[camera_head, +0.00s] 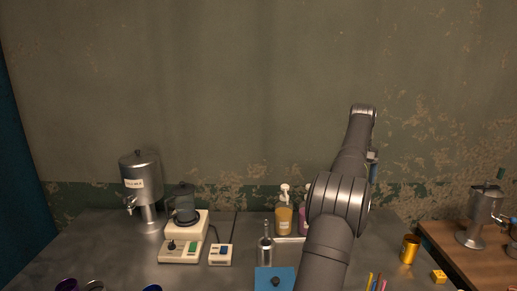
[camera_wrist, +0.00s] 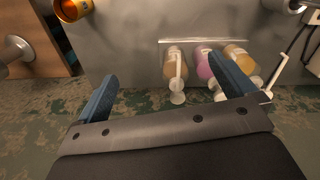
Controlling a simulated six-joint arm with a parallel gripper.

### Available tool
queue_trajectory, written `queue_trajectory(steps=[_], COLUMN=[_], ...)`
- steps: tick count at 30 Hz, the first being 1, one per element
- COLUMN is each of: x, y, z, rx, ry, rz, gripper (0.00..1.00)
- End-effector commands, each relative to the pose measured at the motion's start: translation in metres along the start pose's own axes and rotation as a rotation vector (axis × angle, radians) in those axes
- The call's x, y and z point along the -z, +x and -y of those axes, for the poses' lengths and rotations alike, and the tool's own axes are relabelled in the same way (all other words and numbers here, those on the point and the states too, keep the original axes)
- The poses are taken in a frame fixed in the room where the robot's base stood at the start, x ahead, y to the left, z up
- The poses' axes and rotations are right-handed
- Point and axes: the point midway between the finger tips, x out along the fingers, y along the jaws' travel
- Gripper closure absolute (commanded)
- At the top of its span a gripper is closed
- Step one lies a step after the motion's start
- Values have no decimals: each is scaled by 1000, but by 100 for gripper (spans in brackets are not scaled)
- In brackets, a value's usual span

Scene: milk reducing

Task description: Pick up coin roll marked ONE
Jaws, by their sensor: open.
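I cannot make out a coin roll marked ONE in either view. My gripper (camera_wrist: 162,68) is open, with two blue fingers spread wide and nothing between them in the wrist view. In the head view the gripper (camera_head: 373,168) is mostly hidden behind my raised arm, high above the table near the back wall. Small coloured sticks (camera_head: 376,284) and a yellow block (camera_head: 439,276) are at the front right, cut off or too small to read.
A gold cup (camera_head: 410,249) stands at the table's right; it also shows in the wrist view (camera_wrist: 72,9). Pump bottles (camera_head: 284,218) stand at the back. A steel dispenser (camera_head: 142,190), a blender-like device (camera_head: 184,222) and a blue mat (camera_head: 262,281) are left of my arm.

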Motion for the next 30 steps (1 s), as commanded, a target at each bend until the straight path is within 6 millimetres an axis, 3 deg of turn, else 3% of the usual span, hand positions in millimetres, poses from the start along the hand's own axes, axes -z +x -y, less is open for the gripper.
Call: queue_trajectory(steps=[1,7,15,18,23,30], x=[0,0,-1,-11,-58,-171], y=[0,0,0,5,25,68], z=[0,0,-1,-14,-69,-162], rx=[0,0,0,2,9,22], ry=[0,0,7,75,401,1101], rz=[0,0,0,2,8,22], gripper=[10,48,48,48,48,48])
